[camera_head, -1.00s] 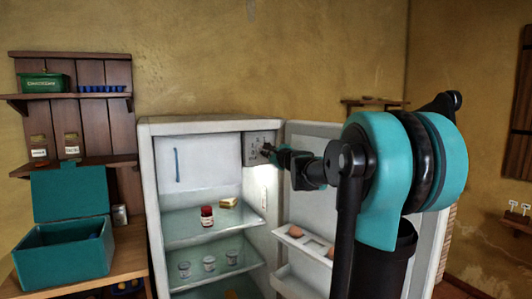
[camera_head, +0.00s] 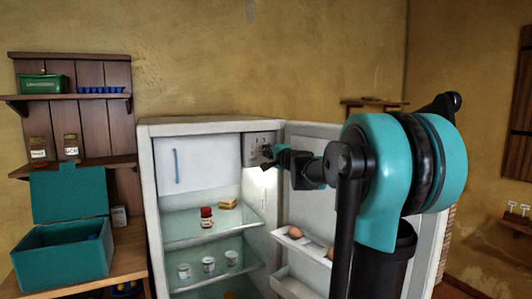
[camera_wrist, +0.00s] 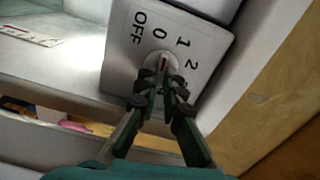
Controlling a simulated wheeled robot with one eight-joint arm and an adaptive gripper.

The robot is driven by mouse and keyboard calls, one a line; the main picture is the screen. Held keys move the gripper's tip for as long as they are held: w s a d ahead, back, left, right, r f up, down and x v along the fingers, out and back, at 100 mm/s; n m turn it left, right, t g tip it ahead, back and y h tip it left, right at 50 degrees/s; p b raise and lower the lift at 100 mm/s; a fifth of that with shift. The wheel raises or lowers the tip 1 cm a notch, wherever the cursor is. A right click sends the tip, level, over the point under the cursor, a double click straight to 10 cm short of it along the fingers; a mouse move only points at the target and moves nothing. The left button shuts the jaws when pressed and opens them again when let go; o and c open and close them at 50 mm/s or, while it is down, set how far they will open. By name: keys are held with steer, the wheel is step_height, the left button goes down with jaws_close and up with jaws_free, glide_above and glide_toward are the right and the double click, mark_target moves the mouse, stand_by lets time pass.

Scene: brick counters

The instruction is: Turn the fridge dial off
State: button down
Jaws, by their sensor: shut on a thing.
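The fridge (camera_head: 195,128) stands with its door open. The dial's white panel (camera_wrist: 128,62) is inside at the upper right of the fridge; it also shows in the head view (camera_head: 257,141). The panel carries OFF, 0, 1 and 2, with another mark partly hidden by my fingers. My gripper (camera_wrist: 160,86) is shut on the dial knob (camera_wrist: 163,63), with a finger on each side. A red mark shows on the knob near the fingertips. Most of the knob is hidden, so its exact setting is hard to tell.
The open fridge door (camera_head: 300,210) with eggs (camera_head: 294,232) in its rack is close to my arm. Fridge shelves hold a red-capped jar (camera_head: 206,217), a yellowish block (camera_head: 228,203) and several glass cups. A teal box (camera_head: 62,254) stands on the left counter.

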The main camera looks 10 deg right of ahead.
steer(key=shift+n, duration=1.6)
steer(key=c, duration=1.7)
jaws_free()
steer(key=v, duration=1.2)
